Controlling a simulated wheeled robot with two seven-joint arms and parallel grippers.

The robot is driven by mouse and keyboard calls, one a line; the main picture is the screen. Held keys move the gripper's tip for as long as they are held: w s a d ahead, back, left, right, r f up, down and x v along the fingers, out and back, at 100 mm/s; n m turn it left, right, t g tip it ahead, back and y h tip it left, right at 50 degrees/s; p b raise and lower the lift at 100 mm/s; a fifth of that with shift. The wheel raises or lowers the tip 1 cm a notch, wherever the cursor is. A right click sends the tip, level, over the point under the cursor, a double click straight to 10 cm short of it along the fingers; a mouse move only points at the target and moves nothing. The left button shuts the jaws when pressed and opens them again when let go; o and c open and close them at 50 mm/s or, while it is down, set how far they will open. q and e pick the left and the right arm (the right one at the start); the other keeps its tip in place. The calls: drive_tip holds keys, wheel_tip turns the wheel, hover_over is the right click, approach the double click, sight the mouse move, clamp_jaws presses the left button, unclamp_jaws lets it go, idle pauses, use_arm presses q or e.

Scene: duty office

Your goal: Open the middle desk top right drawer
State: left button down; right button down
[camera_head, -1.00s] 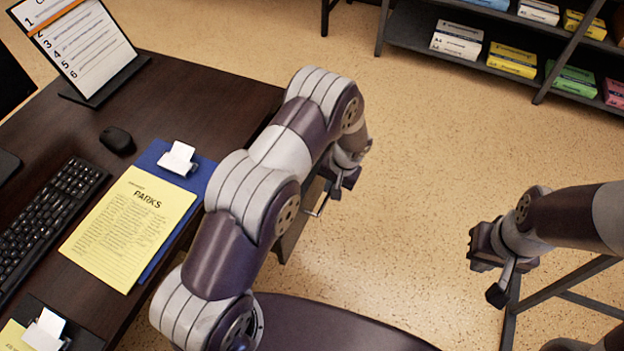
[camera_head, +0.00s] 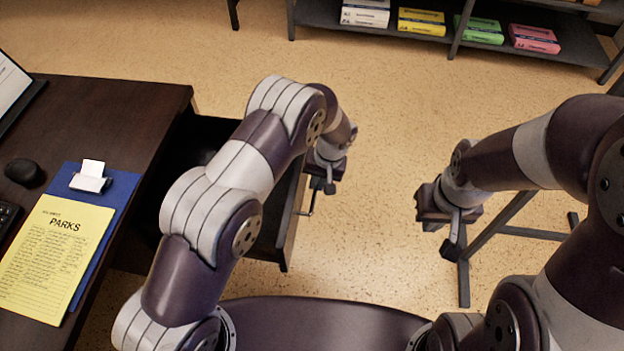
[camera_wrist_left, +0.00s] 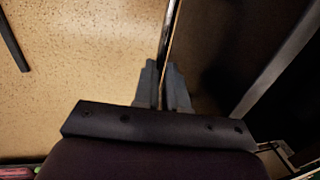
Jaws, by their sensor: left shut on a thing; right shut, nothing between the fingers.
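The drawer (camera_head: 289,228) juts out from the right side of the dark desk (camera_head: 110,100), with its dark inside partly hidden by my left arm. A thin metal handle (camera_head: 311,200) is on its front. My left gripper (camera_head: 323,187) is at the drawer front, shut on the handle. In the left wrist view the fingers of my left gripper (camera_wrist_left: 163,88) close around the thin bar of the handle (camera_wrist_left: 168,38). My right gripper (camera_head: 449,238) is shut and empty, in the air to the right of the drawer.
A blue clipboard (camera_head: 118,190) with a yellow sheet (camera_head: 50,262) and a black mouse (camera_head: 25,172) lie on the desk. A shelf (camera_head: 470,48) with coloured paper packs stands at the back. The floor between drawer and shelf is clear.

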use_arm(q)
drive_tip(key=shift+w+r, duration=0.1)
drive_tip(key=c, duration=1.2)
unclamp_jaws()
drive_tip(key=d+r, duration=0.1)
drive_tip(key=r, duration=0.7)
drive_tip(key=d+r+p, duration=0.1)
drive_tip(key=r, duration=0.3)
drive_tip(key=shift+d+r, duration=0.15)
drive_tip(key=shift+d, duration=0.15)
